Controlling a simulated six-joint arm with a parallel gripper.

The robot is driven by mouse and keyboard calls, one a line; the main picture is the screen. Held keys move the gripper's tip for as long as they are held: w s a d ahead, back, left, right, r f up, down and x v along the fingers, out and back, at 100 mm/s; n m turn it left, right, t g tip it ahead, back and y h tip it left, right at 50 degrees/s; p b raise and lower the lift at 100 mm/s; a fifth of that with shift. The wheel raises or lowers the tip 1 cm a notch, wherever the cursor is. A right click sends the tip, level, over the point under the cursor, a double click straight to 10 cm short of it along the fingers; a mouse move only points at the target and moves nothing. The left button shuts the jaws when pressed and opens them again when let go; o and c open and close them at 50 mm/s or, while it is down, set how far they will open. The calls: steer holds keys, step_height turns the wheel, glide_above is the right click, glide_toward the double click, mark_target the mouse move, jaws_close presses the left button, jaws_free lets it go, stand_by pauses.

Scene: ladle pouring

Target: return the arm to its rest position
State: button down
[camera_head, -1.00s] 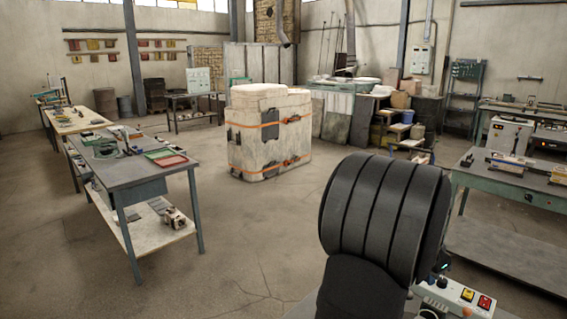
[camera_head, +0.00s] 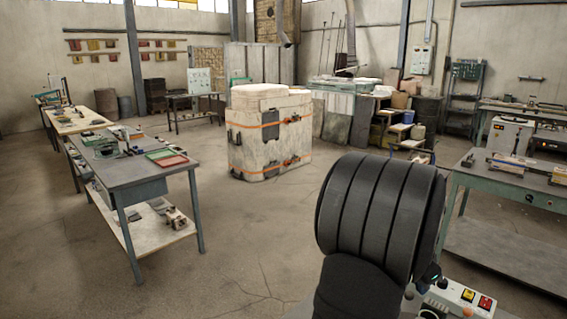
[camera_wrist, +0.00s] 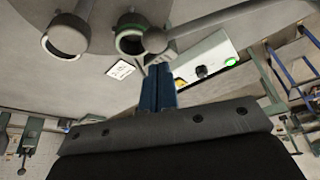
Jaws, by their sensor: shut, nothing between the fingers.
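My arm (camera_head: 375,220), wrapped in a dark ribbed cover, stands upright at the lower right of the head view. Its gripper is hidden behind the cover there. In the wrist view my gripper (camera_wrist: 159,88) shows as two narrow blue fingers close together, with nothing seen between them. A long grey handle-like bar (camera_wrist: 225,20) runs to the upper right. I cannot tell whether the gripper touches any of these.
A control box with yellow and red buttons (camera_head: 468,297) sits beside my arm at the lower right. A green-framed workbench (camera_head: 510,185) stands to the right. A strapped white crate (camera_head: 268,135) stands on the floor behind. The floor (camera_head: 240,235) left of my arm is clear.

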step_height(320, 180, up, 10)
steer(key=f, duration=0.3)
steer(key=a+f, duration=0.1)
steer(key=f, duration=0.6)
steer(key=shift+s+a+f, duration=0.1)
steer(key=shift+a, duration=0.15)
steer(key=w+d+n+t+y, duration=0.1)
steer(key=w+d+n, duration=0.5)
steer(key=w+d, duration=0.2)
steer(key=shift+w+r+t, duration=0.3)
steer(key=shift+w+t, duration=0.1)
steer(key=shift+w, duration=0.15)
steer(key=shift+s, duration=0.1)
